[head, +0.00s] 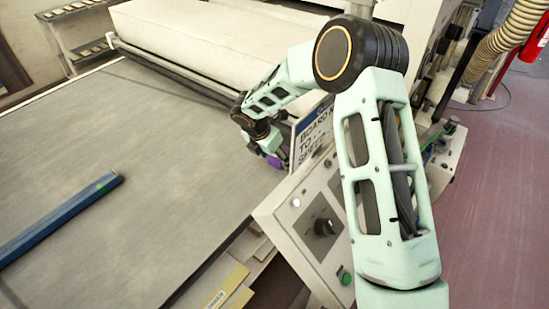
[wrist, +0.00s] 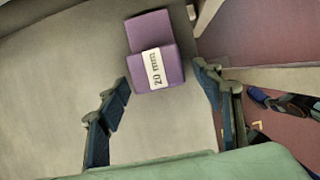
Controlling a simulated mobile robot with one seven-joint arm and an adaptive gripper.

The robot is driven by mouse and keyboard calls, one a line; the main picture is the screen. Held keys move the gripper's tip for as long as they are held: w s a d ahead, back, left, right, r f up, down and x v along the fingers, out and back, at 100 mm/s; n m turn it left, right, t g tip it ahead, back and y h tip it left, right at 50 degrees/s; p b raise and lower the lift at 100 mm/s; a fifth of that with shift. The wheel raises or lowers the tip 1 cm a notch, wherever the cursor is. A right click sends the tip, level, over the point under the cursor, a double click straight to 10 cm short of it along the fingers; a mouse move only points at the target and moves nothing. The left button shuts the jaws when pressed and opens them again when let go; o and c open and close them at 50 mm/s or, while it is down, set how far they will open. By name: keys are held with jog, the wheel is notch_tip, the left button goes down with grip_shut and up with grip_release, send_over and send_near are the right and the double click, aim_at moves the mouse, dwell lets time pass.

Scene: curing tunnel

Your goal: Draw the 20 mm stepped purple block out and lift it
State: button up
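The stepped purple block (wrist: 151,28) lies on the grey belt in the wrist view, with a white "20 mm" label on its nearer step. My gripper (wrist: 162,80) is open, with one dark finger on each side. The block's near end sits about level with the fingertips. In the head view only a bit of the purple block (head: 273,160) shows under my wrist, beside the sign, and the fingers are mostly hidden there.
A white sign and control box (head: 318,225) with a knob and green button stands right beside the block. The white tunnel housing (head: 210,40) is behind. A blue bar (head: 60,218) lies on the belt (head: 150,150) at left. The belt's middle is clear.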

jog(key=v, duration=1.2)
dwell(0.4)
